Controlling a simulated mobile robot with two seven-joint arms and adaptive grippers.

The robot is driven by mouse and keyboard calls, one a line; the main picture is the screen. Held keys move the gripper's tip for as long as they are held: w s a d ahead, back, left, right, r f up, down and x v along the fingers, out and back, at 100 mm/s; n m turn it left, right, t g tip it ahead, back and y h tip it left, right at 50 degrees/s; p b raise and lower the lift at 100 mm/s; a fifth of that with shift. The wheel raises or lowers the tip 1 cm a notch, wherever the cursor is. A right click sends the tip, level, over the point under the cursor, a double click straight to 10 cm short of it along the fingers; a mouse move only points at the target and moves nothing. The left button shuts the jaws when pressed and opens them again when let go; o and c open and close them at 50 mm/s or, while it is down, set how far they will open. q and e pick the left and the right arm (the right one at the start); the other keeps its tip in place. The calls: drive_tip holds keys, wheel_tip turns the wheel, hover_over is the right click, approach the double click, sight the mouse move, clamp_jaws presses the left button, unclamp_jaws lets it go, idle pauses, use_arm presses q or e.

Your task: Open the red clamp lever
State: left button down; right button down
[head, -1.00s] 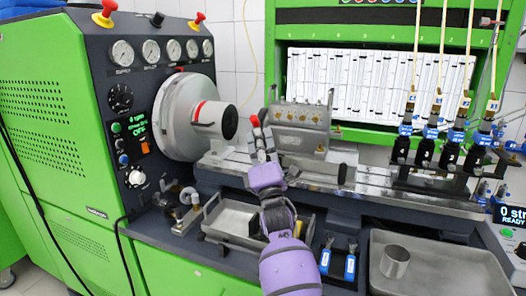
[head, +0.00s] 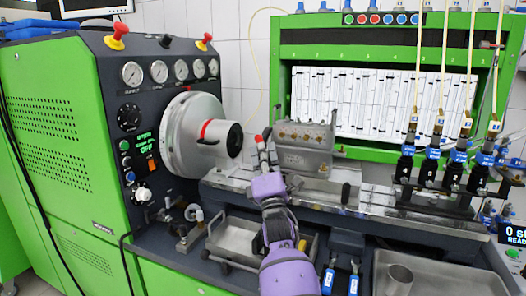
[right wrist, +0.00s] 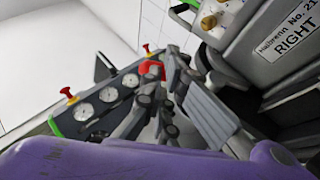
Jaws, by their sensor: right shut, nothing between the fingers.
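The red clamp lever shows as a small red tip (head: 258,138) at the left end of the grey pump (head: 305,140) on the bench rail. In the right wrist view a red piece (right wrist: 151,70) shows just past the fingers. My right gripper (head: 266,150) is shut and empty, with its fingers beside the red tip. I cannot tell whether they touch it. The fingers also show in the right wrist view (right wrist: 165,105). They hide the lever's lower part. My left gripper is out of view.
A round silver drive head (head: 185,135) with a black hub stands left of the pump. A metal tray (head: 228,240) lies below the rail, and another tray (head: 440,270) holds a cup at the right. Several black-and-blue injectors (head: 430,165) hang at the right.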

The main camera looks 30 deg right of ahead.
drive_tip(key=shift+r, duration=0.2)
drive_tip(key=w+d+r, duration=0.1)
drive_tip(key=d+r, duration=0.1)
drive_tip(key=shift+w+r+p, duration=0.3)
drive_tip(key=shift+w+r, duration=0.05)
idle(0.4)
idle(0.7)
